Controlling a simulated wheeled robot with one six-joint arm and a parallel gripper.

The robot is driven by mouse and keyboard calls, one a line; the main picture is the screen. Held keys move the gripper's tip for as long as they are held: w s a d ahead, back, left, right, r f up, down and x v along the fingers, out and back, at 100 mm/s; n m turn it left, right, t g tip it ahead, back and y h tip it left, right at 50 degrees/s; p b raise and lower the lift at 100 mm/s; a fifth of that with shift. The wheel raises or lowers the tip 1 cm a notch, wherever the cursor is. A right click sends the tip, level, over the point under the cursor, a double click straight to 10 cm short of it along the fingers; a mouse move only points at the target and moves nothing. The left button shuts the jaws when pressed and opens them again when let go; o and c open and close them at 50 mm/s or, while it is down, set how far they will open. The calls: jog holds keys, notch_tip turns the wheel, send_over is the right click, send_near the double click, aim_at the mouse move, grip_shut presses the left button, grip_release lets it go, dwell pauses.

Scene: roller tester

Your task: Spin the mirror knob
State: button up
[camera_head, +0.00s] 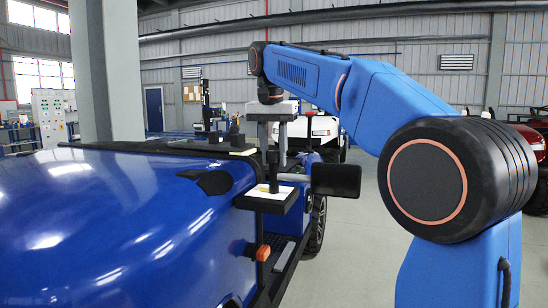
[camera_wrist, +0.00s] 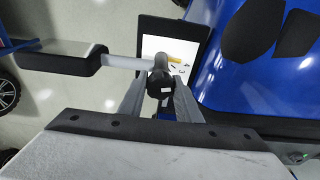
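The black mirror knob (camera_head: 273,158) stands upright above a small platform with a white sheet, on the side of the blue vehicle. The knob also shows in the wrist view (camera_wrist: 160,83), nearly end-on. A light arm runs from the knob to the dark side mirror (camera_head: 336,180), also at the upper left of the wrist view (camera_wrist: 62,57). My gripper (camera_head: 273,146) points down over the knob. Its two grey fingers (camera_wrist: 160,92) stand apart on either side of the knob in the wrist view. They look open; contact with the knob is not clear.
The blue vehicle hood (camera_head: 110,215) fills the left side. The black platform (camera_head: 265,205) lies just below the knob and bears a white sheet with a yellow mark. A grey column (camera_head: 108,70) stands behind.

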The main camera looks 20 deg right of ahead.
grip_shut()
jog(key=n, duration=0.3)
jog(key=shift+n, duration=0.4)
jog(key=o, duration=1)
grip_release()
jog(key=shift+y, duration=0.3)
jog(key=shift+o, duration=0.2)
jog(key=shift+r, duration=0.1)
jog(key=shift+s+a+r, duration=0.1)
jog(key=shift+s+r, duration=0.15)
jog(key=shift+r, duration=1.2)
jog(key=shift+s+a+r, duration=0.1)
jog(key=shift+s+r, duration=0.1)
jog(key=shift+r, duration=1.2)
